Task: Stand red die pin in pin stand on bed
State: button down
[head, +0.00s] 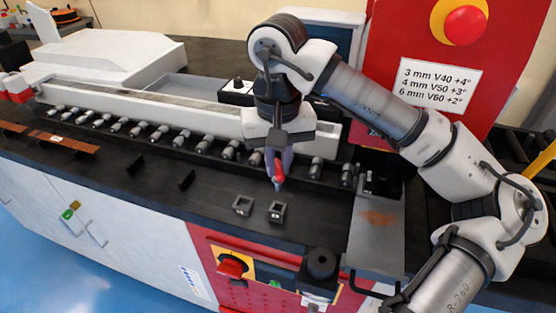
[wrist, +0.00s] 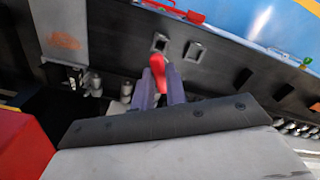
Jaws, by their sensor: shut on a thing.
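My gripper (head: 278,163) is shut on the red die pin (head: 279,174) and holds it roughly upright above the dark bed (head: 225,190). In the wrist view the red pin (wrist: 157,72) sticks out between the two purple-grey fingers (wrist: 162,90). Two small square dark holders, which look like pin stands, are on the bed in front of the pin: a left one (head: 242,205) and a right one (head: 277,211). They also show in the wrist view (wrist: 160,42) (wrist: 194,52). The pin appears apart from both holders, behind and above the right one.
A row of grey rollers (head: 150,135) runs along the bed behind my gripper. Two small black brackets (head: 186,180) stand to the left. A copper bar (head: 64,141) lies at far left. A red panel with a knob (head: 232,266) is at the front; a grey plate (head: 376,235) is to the right.

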aim_at(278, 191)
jog(key=shift+f+b, duration=1.6)
jog(key=shift+f, duration=0.45)
jog(key=shift+b, duration=0.8)
jog(key=shift+f+b, duration=1.95)
jog(key=shift+f, duration=0.05)
jog(key=c, duration=1.3)
grip_release()
jog(key=shift+c, duration=0.2)
notch_tip(278, 191, up, 14)
